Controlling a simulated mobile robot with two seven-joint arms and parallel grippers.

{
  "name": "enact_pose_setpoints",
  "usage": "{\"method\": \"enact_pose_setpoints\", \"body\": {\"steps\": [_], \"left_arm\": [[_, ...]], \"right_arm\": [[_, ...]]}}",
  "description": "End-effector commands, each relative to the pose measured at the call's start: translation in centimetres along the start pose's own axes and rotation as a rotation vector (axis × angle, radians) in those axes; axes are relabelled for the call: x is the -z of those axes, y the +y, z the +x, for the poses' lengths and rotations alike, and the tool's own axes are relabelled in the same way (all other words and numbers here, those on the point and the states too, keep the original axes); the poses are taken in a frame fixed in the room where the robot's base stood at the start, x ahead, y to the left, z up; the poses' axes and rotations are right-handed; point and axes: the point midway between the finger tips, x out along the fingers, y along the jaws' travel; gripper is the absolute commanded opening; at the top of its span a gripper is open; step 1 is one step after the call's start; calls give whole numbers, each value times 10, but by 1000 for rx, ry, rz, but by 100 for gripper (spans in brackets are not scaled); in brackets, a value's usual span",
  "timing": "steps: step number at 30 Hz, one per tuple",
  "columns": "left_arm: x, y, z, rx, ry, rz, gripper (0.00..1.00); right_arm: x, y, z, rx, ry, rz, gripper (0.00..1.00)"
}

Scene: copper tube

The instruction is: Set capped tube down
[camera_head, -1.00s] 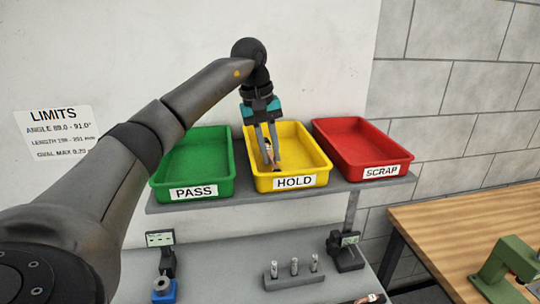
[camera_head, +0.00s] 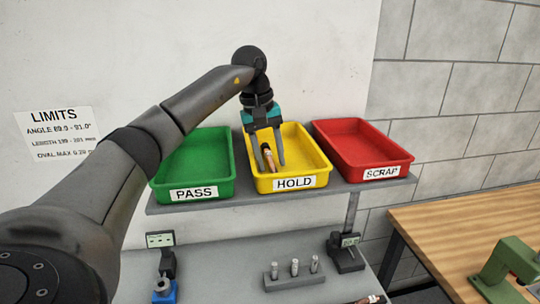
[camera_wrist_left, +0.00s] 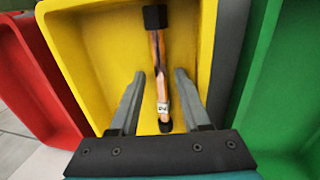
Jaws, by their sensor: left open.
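The capped copper tube (camera_wrist_left: 161,77) lies in the yellow HOLD tray (camera_head: 310,151), with a black cap at each end and a white tag near one end. In the head view the tube (camera_head: 268,158) shows partly beside a finger. My left gripper (camera_head: 271,167) is open above the HOLD tray. In the left wrist view its fingers (camera_wrist_left: 163,78) stand apart on either side of the tube, with gaps to both sides. My right gripper is not in view.
The green PASS tray (camera_head: 164,178) is left of HOLD and the red SCRAP tray (camera_head: 404,157) is right, all on a grey shelf (camera_head: 345,187). Below stand gauges (camera_head: 345,252) and a block with several pins (camera_head: 294,280). A wooden bench (camera_head: 430,225) is at right.

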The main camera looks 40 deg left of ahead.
Motion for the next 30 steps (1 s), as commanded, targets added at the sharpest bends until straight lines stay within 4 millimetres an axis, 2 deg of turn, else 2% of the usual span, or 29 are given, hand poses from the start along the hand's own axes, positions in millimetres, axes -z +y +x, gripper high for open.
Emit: {"method": "enact_pose_setpoints", "body": {"steps": [4,7,19,21,25,30], "left_arm": [[0,1,-7,-1,1,-1,49],[1,1,-20,-2,2,0,49],[0,1,-97,-2,2,0,49],[1,1,-108,1,2,-1,49],[1,1,-118,0,1,-1,49],[0,0,-122,1,0,-1,49]], "right_arm": [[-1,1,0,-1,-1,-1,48],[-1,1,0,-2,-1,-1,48],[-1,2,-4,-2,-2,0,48],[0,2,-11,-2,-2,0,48],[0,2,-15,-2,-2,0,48],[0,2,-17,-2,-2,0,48]]}}
